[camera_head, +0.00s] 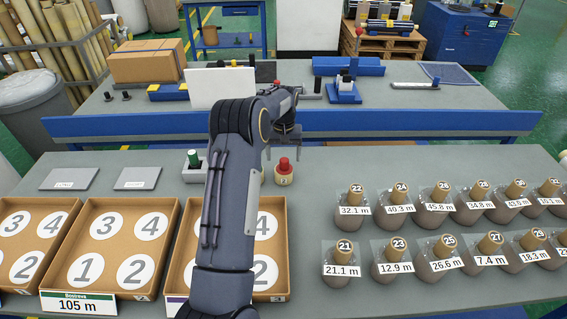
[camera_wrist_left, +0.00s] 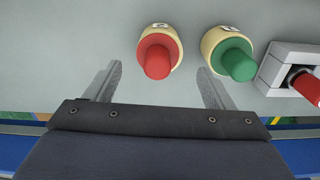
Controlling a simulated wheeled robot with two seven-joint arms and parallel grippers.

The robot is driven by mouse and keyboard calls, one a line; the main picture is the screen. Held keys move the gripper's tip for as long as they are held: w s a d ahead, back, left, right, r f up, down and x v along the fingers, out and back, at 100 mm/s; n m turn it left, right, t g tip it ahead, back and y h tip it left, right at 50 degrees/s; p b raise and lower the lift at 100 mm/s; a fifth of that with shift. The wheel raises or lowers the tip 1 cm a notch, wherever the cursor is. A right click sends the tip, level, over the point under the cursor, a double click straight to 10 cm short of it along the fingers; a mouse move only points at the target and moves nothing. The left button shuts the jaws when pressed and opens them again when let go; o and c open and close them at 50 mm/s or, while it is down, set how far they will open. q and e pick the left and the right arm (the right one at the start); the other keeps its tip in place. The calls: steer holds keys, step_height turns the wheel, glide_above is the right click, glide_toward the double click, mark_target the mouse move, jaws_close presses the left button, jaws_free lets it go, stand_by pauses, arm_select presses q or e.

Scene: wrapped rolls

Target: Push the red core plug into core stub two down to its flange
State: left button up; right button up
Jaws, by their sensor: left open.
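The red core plug (camera_head: 284,163) stands upright in the cream core stub marked 2 (camera_head: 284,179). In the wrist view the red plug (camera_wrist_left: 156,57) covers most of its stub (camera_wrist_left: 174,38). I cannot tell whether its flange touches the rim. My left gripper (camera_head: 283,148) is above and just behind the plug in the head view. In the wrist view its open, empty fingers (camera_wrist_left: 158,78) point toward the red plug, which shows between them. A green plug (camera_wrist_left: 238,62) sits in the neighbouring stub (camera_wrist_left: 213,42), hidden behind my arm in the head view. My right gripper is not in view.
Numbered trays (camera_head: 124,205) stand left, several wrapped rolls (camera_head: 393,262) right. A blue rail (camera_head: 400,123) runs behind.

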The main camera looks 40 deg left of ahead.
arm_select(q)
steer(key=shift+r, duration=1.8)
steer(key=shift+s+f, duration=0.1)
steer(key=shift+s, duration=0.05)
